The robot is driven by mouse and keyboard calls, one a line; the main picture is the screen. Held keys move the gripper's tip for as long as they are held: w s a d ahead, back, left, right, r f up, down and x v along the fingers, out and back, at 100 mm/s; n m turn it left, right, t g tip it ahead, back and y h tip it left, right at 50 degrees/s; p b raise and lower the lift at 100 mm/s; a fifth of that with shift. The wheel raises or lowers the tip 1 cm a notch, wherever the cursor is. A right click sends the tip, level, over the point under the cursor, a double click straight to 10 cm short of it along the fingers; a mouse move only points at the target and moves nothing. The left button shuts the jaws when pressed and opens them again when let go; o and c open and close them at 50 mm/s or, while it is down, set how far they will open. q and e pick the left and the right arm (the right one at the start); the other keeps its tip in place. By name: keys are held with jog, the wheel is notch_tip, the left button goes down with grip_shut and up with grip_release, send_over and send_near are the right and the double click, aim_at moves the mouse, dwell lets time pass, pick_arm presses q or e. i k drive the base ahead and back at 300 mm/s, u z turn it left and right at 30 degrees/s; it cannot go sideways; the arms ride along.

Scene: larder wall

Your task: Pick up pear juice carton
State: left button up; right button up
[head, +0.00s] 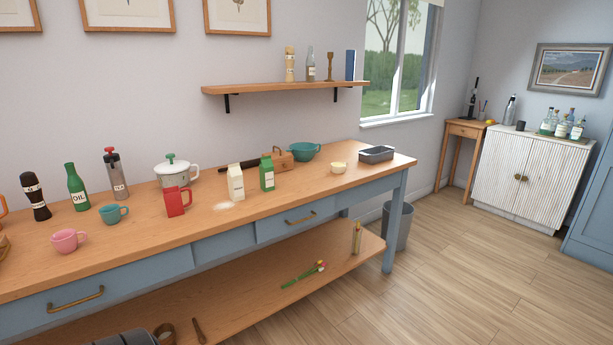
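Two gable-top cartons stand upright on the long wooden worktop in the middle of the head view. One is green with a pale label, the green carton (267,174). The other is cream-white with a small label, the white carton (236,183), just left of the green one. The lettering is too small to read, so I cannot tell for certain which is the pear juice carton. Neither of my grippers shows in the head view.
A wooden box (281,161) and teal bowl (304,151) are behind and right.

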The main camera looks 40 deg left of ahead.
aim_at(235, 174)
jog(key=z, duration=0.15)
jog(key=i, duration=2)
jog(key=u, duration=0.55)
jog(key=i, duration=0.85)
jog(key=u, duration=1.6)
jog(key=i, duration=0.75)
jog(key=u, duration=0.65)
